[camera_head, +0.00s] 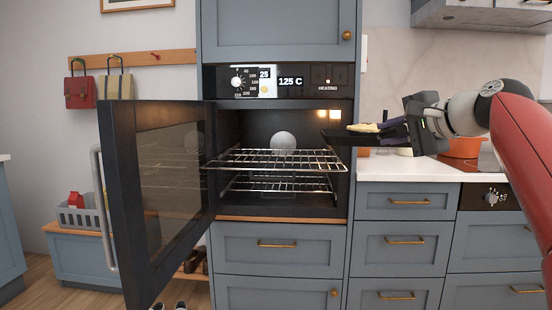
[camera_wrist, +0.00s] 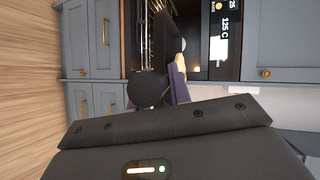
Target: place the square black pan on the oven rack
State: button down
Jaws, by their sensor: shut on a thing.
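The square black pan (camera_head: 343,137) shows nearly edge-on in the head view, at the right side of the oven mouth and above the level of the upper rack. A yellowish piece (camera_head: 363,128) lies on it. My gripper (camera_head: 392,130) is shut on the pan at its right end, above the counter. The upper oven rack (camera_head: 275,159) is pulled partly out and looks empty. In the wrist view, turned on its side, the rack (camera_wrist: 148,30) shows near the top; dark shapes make the pan's outline hard to tell there.
The oven door (camera_head: 160,190) stands wide open at the left. A lower rack (camera_head: 280,185) sits below the upper one. The oven's right wall edge is close to the pan. An orange pot (camera_head: 460,148) stands at the right.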

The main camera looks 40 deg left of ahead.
aim_at(284, 157)
jog(key=i+j, duration=0.15)
jog(key=j, duration=0.25)
jog(key=i+j, duration=0.1)
jog(key=j, duration=0.3)
jog(key=i+j, duration=0.15)
jog(key=j, duration=0.25)
jog(key=i+j, duration=0.1)
jog(key=j, duration=0.3)
jog(key=i+j, duration=0.15)
jog(key=j, duration=0.25)
